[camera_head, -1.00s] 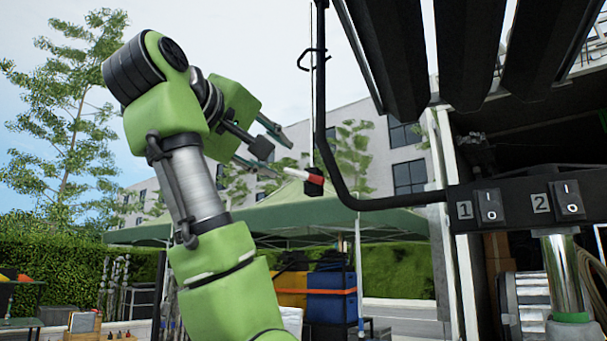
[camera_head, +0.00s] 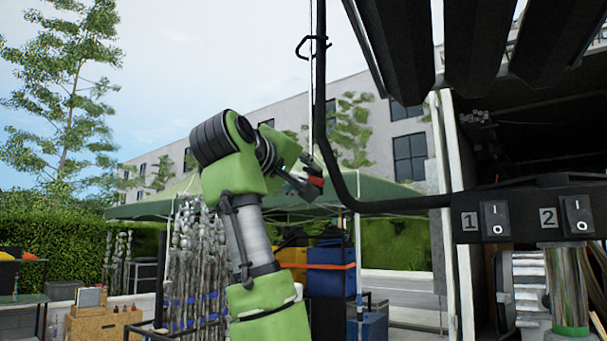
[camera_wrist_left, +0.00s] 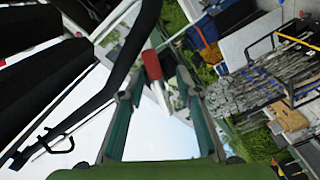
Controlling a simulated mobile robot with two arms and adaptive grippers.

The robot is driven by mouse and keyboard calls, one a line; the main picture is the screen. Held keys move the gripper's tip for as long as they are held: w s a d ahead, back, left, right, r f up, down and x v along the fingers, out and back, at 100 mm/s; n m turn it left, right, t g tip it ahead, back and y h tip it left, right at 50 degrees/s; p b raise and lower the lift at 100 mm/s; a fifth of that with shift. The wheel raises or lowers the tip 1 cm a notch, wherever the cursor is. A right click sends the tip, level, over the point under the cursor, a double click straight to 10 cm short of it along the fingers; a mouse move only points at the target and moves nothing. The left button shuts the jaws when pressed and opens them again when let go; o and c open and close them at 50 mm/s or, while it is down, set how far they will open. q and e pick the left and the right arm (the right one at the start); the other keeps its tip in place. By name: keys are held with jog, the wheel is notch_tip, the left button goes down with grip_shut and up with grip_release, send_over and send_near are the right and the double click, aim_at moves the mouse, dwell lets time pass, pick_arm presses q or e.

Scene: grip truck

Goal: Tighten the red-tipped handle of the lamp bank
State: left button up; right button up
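The lamp bank (camera_head: 470,40) hangs at the upper right in the head view, with dark slats and a bent black bar (camera_head: 331,150). The red-tipped handle (camera_head: 315,181) shows as a small red end beside the bar, partly covered by my left gripper (camera_head: 303,180). In the left wrist view the red tip (camera_wrist_left: 152,65) lies between the two fingertips of my left gripper (camera_wrist_left: 158,84). The fingers are apart, with a visible gap on the right side of the tip; I cannot tell whether the left finger touches it. My right gripper is in neither view.
A switch box (camera_head: 530,215) marked 1 and 2 sits right of the bar, above a metal post (camera_head: 566,290). A green canopy (camera_head: 400,192), blue bins (camera_head: 331,270) and stands (camera_head: 195,265) are in the background. Open air lies left of my arm.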

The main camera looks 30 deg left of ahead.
pick_arm(q)
grip_shut()
jog(key=m+b, duration=0.1)
jog(key=m, duration=0.2)
jog(key=shift+s+f+b, duration=0.1)
jog(key=shift+b, duration=0.2)
jog(key=m+b, duration=0.1)
jog(key=m, duration=0.1)
jog(key=shift+m, duration=0.4)
jog(key=m, duration=0.3)
jog(key=shift+b, duration=0.3)
jog(key=shift+m, duration=1.6)
